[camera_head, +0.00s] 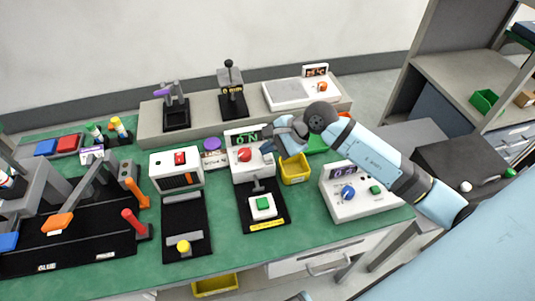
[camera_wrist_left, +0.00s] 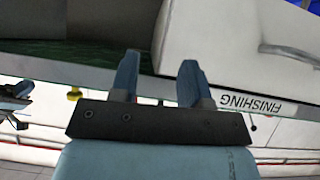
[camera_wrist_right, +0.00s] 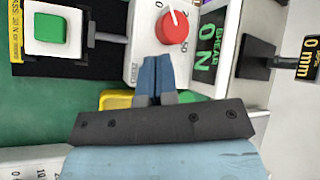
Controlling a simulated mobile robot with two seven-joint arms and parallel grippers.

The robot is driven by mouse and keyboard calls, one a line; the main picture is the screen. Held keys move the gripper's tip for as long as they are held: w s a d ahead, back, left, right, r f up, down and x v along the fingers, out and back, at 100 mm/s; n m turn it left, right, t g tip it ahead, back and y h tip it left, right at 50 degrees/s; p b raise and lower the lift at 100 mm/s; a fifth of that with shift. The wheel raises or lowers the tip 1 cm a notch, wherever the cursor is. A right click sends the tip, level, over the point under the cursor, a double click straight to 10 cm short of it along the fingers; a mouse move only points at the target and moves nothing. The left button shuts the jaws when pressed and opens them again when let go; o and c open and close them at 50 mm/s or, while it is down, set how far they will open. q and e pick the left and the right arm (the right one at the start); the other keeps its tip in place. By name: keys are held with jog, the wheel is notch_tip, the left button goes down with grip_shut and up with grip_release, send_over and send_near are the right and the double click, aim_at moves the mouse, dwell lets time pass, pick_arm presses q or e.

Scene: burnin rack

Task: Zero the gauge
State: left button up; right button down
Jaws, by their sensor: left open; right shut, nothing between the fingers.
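The white shear gauge box (camera_head: 251,168) stands mid-bench with a red knob (camera_head: 244,155) and a green display (camera_head: 241,137). In the right wrist view the display (camera_wrist_right: 207,40) reads SHEAR 0 N, and the red knob (camera_wrist_right: 172,27) has a white pointer. My right gripper (camera_head: 272,147) is shut and empty at the box's right side. Its fingertips (camera_wrist_right: 156,60) are over or against the box face just beside the knob; contact cannot be told. Small lettering like ZERO shows beside the fingers, which may hide part of the face. My left gripper (camera_wrist_left: 157,70) is open and empty near the bench front.
A yellow bin (camera_head: 295,168) stands right of the gauge, under my right arm. A white box with a blue knob (camera_head: 348,192) is farther right. A fixture with a green button (camera_head: 263,203) is in front. A black stand reading 0 mm (camera_head: 232,91) is on the shelf behind.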

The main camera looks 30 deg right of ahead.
aim_at(268, 158)
jog(key=shift+r, duration=0.1)
jog(key=shift+r+p, duration=1.15)
jog(key=shift+r, duration=1.4)
jog(key=shift+a, duration=0.1)
